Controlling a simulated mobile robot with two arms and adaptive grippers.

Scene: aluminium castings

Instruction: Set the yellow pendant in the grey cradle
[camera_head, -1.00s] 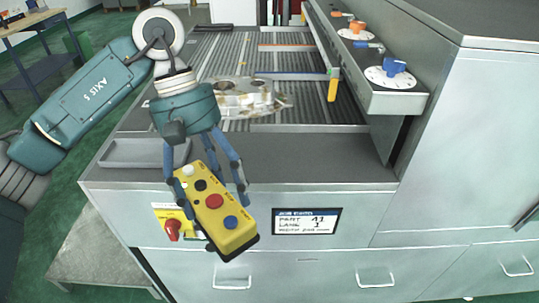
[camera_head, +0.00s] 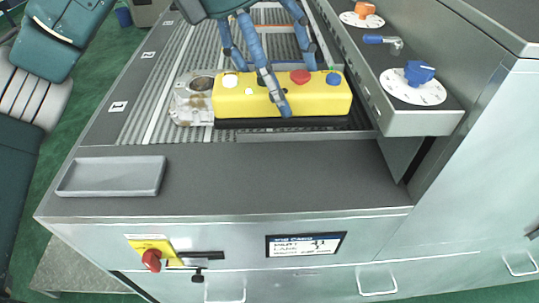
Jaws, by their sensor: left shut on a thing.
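My left gripper (camera_head: 272,78) comes down from the top of the view with its blue fingers shut on the yellow pendant (camera_head: 325,97). The pendant is long and boxy, with a dark underside and white, red and blue buttons facing up. It lies across the view, roughly level, over the near part of the ribbed conveyor bed. One finger crosses its front face and hides part of it. I cannot tell its exact height. The grey cradle (camera_head: 110,190), a shallow tray, is empty on the dark front ledge, to the left and nearer than the pendant.
A metal casting (camera_head: 192,100) sits on the conveyor, partly behind the pendant's left end. A side rail on the right carries a blue knob (camera_head: 419,73), an orange knob (camera_head: 364,9) and a blue-handled lever (camera_head: 375,40). The ledge (camera_head: 270,180) right of the cradle is clear.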

